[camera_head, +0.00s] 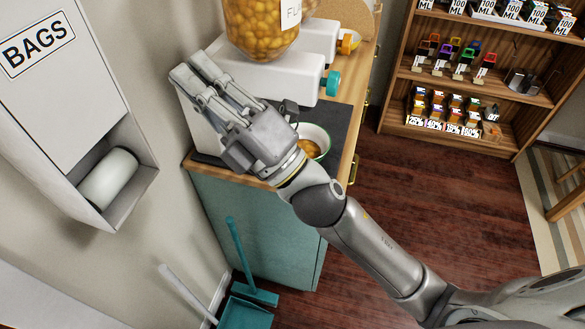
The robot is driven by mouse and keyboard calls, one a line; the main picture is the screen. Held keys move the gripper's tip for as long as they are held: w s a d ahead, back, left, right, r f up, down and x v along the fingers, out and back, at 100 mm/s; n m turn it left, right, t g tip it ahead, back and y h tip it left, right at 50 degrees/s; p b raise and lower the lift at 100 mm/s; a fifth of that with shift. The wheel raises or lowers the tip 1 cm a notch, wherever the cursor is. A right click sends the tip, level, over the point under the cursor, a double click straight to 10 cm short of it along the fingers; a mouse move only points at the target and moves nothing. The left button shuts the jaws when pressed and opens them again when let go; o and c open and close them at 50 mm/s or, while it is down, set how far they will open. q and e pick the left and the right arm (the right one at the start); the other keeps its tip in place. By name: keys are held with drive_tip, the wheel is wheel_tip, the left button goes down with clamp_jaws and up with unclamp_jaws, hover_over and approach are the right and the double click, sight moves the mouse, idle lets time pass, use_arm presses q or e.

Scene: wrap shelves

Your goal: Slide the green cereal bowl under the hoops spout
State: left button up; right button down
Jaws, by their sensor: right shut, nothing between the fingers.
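A bowl (322,137) with a white inside and green rim stands on the dark mat on the counter, partly hidden behind my right wrist. Something orange-brown shows inside it. My right gripper (190,67) is shut and empty. It reaches over the counter's near left end, with its fingertips beside the white dispenser base and left of the bowl. A dispenser jar (258,30) of round orange pieces stands above the base, with a label starting "FL". A teal knob (332,84) is on the base's front. I cannot tell which spout is hoops. My left gripper is out of view.
The dark mat (343,118) covers the countertop above a teal cabinet (255,225). A bags box (65,90) hangs on the left wall. Wooden shelves (480,85) stand right; the floor between is clear.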

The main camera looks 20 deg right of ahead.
drive_tip(key=s+a+r+n+g+y, duration=0.2)
drive_tip(key=s+a+n+g+y, duration=0.5)
drive_tip(key=n+g, duration=0.75)
drive_tip(key=s+a+f+n+g+h, duration=0.55)
drive_tip(key=s+f+n+g, duration=0.35)
drive_tip(key=n, duration=0.5)
wheel_tip(320, 180, down, 6)
drive_tip(key=n+h, duration=0.5)
drive_tip(key=h, duration=0.1)
drive_tip(key=w+d+f+n+t+h, duration=0.3)
drive_tip(key=w+d+f+h, duration=0.4)
drive_tip(key=d+f, duration=0.15)
drive_tip(key=w+d+t+h, duration=0.5)
drive_tip(key=w+d+h, duration=0.4)
drive_tip(key=d, duration=0.5)
drive_tip(key=shift+g+y, duration=0.25)
drive_tip(key=shift+y, duration=0.2)
drive_tip(key=w+d+f+p, duration=0.1)
drive_tip(key=w+f, duration=0.1)
drive_tip(key=f, duration=0.1)
drive_tip(key=w+d+f+p, duration=0.1)
drive_tip(key=w+d+f, duration=0.1)
drive_tip(key=f, duration=0.1)
drive_tip(key=w+d+f+p, duration=0.1)
drive_tip(key=w+f, duration=0.1)
drive_tip(key=f, duration=0.1)
drive_tip(key=shift+w+d+p, duration=0.15)
drive_tip(key=shift+w+p, duration=0.15)
drive_tip(key=shift+w, duration=0.05)
